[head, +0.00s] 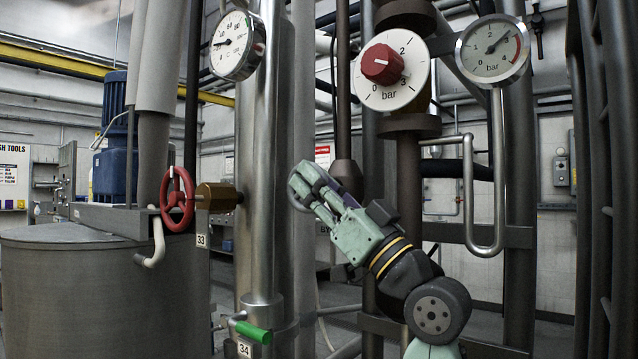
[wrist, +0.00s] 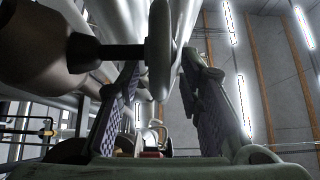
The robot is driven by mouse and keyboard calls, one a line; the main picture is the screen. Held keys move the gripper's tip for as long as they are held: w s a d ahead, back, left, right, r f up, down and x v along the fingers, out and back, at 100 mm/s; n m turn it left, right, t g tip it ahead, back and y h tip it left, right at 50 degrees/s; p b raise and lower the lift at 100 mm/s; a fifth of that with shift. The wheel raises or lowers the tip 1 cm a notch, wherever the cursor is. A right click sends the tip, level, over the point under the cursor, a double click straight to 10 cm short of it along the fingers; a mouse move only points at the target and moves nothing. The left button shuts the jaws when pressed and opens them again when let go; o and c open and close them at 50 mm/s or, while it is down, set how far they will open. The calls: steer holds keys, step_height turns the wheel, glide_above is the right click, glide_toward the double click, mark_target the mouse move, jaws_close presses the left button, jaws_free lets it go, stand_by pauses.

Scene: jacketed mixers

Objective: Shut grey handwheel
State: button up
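The grey handwheel (wrist: 159,48) shows nearly edge-on at the top middle of the wrist view, on a dark stem that runs left to a wide, dark body (wrist: 35,50). My gripper (wrist: 162,72) has its two dark, ridged fingers apart, one on each side of the wheel's rim. The right fingertip is close to the rim; I cannot tell whether it touches. In the head view my gripper (head: 305,180) is raised at the middle, in front of the pipes. The wheel is mostly hidden behind it there.
A red handwheel (head: 177,199) on a brass valve stands to the left, above label 33. A round gauge (head: 238,45), a red knob dial (head: 392,70) and another gauge (head: 492,50) hang above. A green lever (head: 253,332) sits low. Vertical pipes crowd around my arm.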

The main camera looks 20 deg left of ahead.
steer(key=v, duration=1.2)
